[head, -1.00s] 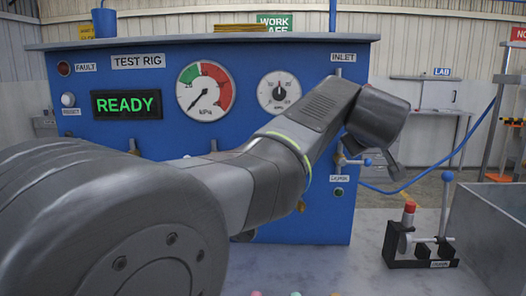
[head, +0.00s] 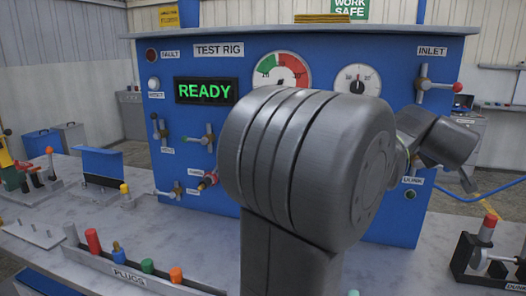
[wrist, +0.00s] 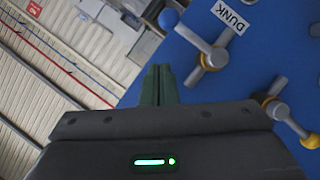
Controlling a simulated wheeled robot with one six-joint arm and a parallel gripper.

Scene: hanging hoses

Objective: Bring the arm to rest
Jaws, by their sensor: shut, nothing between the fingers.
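My gripper (head: 467,181) shows at the right in the head view, beyond the right edge of the blue test rig (head: 430,75). Its fingers point down and are empty. In the wrist view my gripper (wrist: 158,85) has its two dark green fingers together, with nothing between them. A valve labelled DUNK with a blue-tipped handle (wrist: 188,32) lies beyond the fingertips to the right, apart from them. My arm's large grey joint covers the middle of the rig, hiding part of the gauges and the lower panel.
A rack labelled PLUGS (head: 130,272) with several coloured plugs stands on the bench (head: 50,225) at front left. The INLET valve (head: 424,84) is above my gripper. A blue hose (head: 478,196) hangs behind.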

